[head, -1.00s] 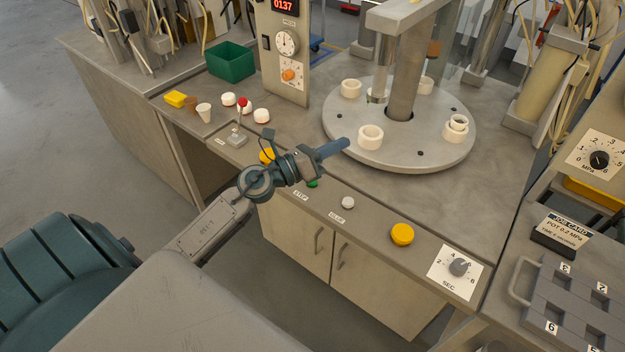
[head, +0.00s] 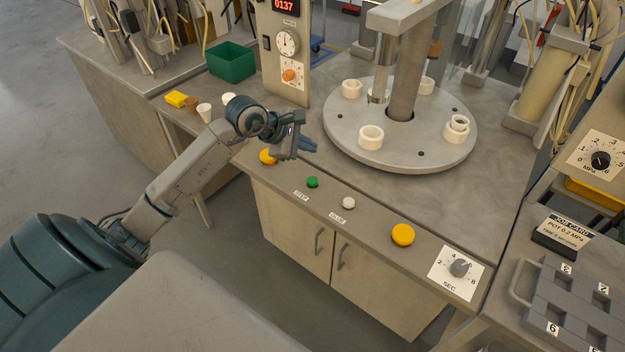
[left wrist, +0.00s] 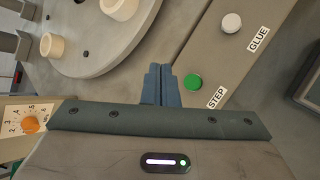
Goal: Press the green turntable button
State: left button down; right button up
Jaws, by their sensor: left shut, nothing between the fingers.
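The green button (head: 312,182) sits on the front ledge of the bench, beside the STEP label (head: 300,195). The green button also shows in the left wrist view (left wrist: 193,82), just right of my fingertips. My left gripper (head: 308,146) is shut and empty, above the bench and behind the green button in the head view. In the left wrist view the closed fingers (left wrist: 160,82) point toward the turntable side, apart from the button. The round grey turntable (head: 350,130) carries several white rings. My right gripper is not in view.
A white GLUE button (head: 348,203) and a large yellow button (head: 402,234) lie right of the green one. Another yellow button (head: 268,156) is left, by my arm. A SEC dial (head: 458,268) sits at the ledge's right end. A green bin (head: 231,62) stands at the back left.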

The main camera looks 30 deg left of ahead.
aim_at(308, 181)
pick_arm(q)
jog(key=shift+f, duration=0.1)
